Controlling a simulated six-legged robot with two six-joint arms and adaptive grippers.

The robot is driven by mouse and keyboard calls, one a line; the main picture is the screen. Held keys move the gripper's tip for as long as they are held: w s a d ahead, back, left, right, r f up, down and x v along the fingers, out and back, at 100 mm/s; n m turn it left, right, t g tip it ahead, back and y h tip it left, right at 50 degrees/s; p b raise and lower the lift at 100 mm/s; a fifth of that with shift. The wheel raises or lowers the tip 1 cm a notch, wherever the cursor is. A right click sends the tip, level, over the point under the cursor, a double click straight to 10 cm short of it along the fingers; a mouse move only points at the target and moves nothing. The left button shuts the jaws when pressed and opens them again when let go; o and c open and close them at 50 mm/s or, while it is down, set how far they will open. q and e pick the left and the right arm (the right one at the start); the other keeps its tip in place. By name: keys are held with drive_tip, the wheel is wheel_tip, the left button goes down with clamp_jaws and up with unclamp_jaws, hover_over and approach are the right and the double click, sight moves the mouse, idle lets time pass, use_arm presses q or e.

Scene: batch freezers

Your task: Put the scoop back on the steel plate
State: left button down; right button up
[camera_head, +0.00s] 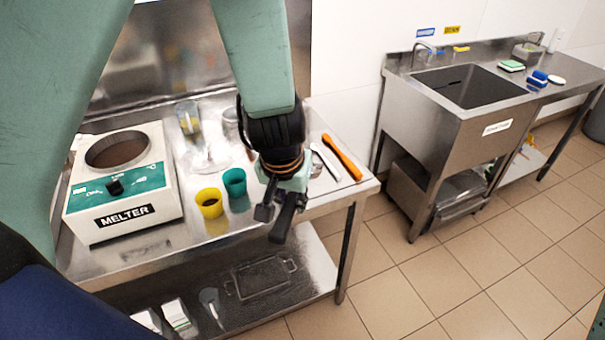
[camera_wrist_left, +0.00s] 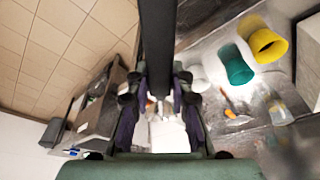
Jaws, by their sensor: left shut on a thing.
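My left gripper (camera_head: 281,208) hangs over the front right part of the steel table, next to the teal cup. It is shut on a dark bar-like thing, probably the scoop's handle (camera_head: 285,223), which points down toward the front edge. In the left wrist view the dark handle (camera_wrist_left: 157,45) runs from between the fingers to the top edge. The scoop's bowl cannot be made out. A small shiny steel-coloured patch (camera_head: 316,169) shows just right of the gripper. I cannot tell whether it is the steel plate. My right gripper is not in view.
A yellow cup (camera_head: 210,203) and a teal cup (camera_head: 235,182) stand left of the gripper. A white tool (camera_head: 326,160) and an orange spatula (camera_head: 342,157) lie to its right. The melter (camera_head: 122,185) fills the table's left. A sink (camera_head: 470,87) stands beyond a floor gap.

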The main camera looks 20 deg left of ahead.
use_arm(q)
wheel_tip(320, 180, down, 18)
drive_tip(key=d+m+b, duration=0.1)
drive_tip(key=d+b, duration=0.1)
drive_tip(key=b, duration=1.7)
drive_tip(key=shift+w+f+b, duration=0.15)
drive_tip(key=shift+w+b, duration=0.15)
drive_tip(key=shift+w, duration=0.05)
